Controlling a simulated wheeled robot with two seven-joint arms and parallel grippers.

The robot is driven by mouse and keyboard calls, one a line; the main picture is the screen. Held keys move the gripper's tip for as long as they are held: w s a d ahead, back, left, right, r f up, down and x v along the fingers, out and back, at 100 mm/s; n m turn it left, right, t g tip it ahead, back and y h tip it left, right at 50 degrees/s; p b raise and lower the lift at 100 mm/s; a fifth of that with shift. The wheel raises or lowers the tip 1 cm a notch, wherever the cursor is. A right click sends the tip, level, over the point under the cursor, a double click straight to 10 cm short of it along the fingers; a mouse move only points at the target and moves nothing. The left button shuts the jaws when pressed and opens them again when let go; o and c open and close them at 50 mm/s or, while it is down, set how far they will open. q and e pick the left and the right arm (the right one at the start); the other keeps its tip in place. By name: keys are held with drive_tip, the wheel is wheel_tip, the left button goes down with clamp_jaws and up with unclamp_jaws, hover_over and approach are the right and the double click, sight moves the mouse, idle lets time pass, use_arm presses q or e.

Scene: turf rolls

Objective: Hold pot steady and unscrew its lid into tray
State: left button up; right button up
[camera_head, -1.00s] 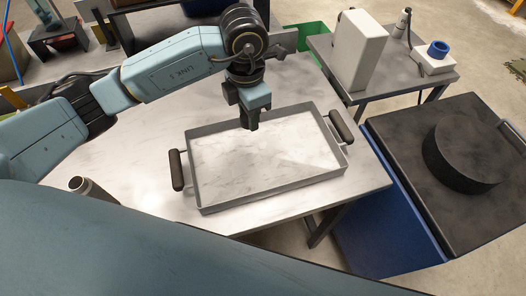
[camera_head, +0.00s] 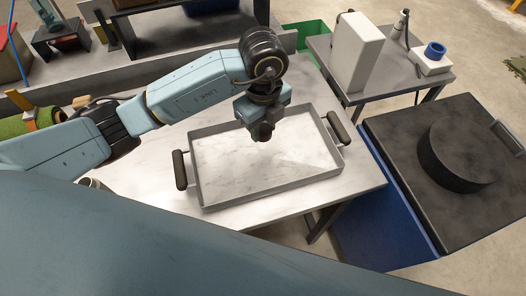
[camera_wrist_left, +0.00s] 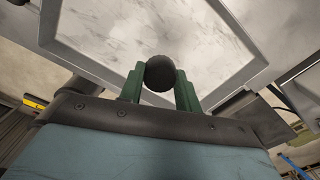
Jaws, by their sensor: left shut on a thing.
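The metal tray (camera_head: 235,178) lies on the pale marbled table, empty, with a black handle at each end. It also shows in the left wrist view (camera_wrist_left: 130,32). My left gripper (camera_head: 262,133) is over the tray. In the left wrist view, its green fingers are shut on a dark round lid (camera_wrist_left: 160,74) with a ridged rim, held above the tray floor. A small metal pot (camera_head: 92,183) stands at the table's left front, mostly hidden behind my own body. My right gripper is out of view, so whether it holds the pot cannot be seen.
A dark cart with a black round block (camera_head: 455,160) stands at the right. A green bin (camera_head: 308,36) is behind the table. The table surface around the tray is clear.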

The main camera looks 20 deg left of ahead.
sight(263, 156)
use_arm(q)
wheel_tip(263, 156, down, 9)
drive_tip(key=shift+f, duration=0.2)
drive_tip(key=shift+f, duration=0.1)
drive_tip(key=o, duration=1.1)
drive_tip(key=shift+c, duration=0.2)
wheel_tip(263, 156, up, 12)
drive_tip(key=shift+r, duration=0.15)
drive_tip(key=shift+s, duration=0.1)
